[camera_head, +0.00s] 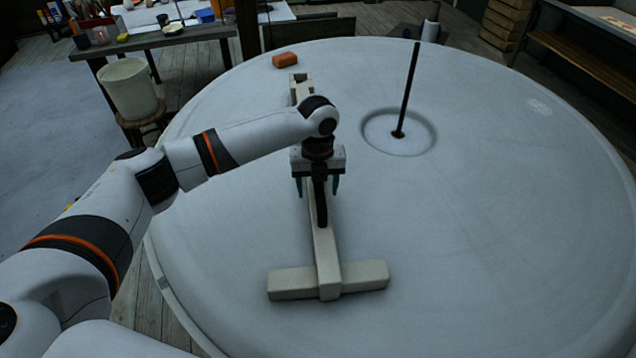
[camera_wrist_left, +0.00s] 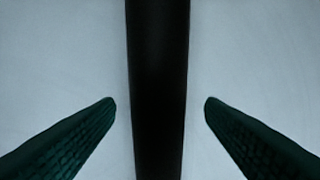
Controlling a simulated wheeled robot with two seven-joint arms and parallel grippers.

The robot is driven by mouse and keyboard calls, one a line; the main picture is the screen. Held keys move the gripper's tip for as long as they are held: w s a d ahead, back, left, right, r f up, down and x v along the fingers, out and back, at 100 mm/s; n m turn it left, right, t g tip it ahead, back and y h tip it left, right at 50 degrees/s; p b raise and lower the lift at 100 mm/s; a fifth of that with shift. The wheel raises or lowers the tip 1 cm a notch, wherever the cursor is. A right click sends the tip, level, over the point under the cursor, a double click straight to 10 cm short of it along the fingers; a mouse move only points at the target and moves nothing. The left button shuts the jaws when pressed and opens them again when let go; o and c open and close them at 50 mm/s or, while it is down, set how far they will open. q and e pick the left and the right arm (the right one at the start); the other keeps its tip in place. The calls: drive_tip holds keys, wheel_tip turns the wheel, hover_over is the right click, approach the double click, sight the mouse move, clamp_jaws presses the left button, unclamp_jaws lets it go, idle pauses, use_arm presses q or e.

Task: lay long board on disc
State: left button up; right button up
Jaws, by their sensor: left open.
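The large pale round disc (camera_head: 500,220) fills most of the head view. A cream T-shaped wooden piece (camera_head: 326,254) lies on it, with a long stem and a crosspiece (camera_head: 365,277) at the near end. A dark narrow bar (camera_head: 321,208) shows over the stem; it also shows in the left wrist view (camera_wrist_left: 158,90), running between the fingers. I cannot tell which piece is the long board. My left gripper (camera_head: 318,188) is open, pointing down, with a finger on each side of the bar and gaps on both sides. My right gripper is not in view.
A dark upright rod (camera_head: 408,95) stands in a ringed recess (camera_head: 425,140) on the disc. An orange block (camera_head: 285,60) lies near the far rim. A white bucket (camera_head: 130,90) on a stool and a cluttered table (camera_head: 165,42) stand at back left. The disc's right side is clear.

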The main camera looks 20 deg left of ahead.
use_arm(q)
drive_tip(key=shift+w+r, duration=0.1)
drive_tip(key=shift+r, duration=0.4)
wheel_tip(320, 180, up, 11)
drive_tip(key=b, duration=0.3)
drive_tip(key=shift+r+b, duration=0.15)
drive_tip(key=shift+b, duration=0.2)
drive_tip(key=shift+r, duration=0.1)
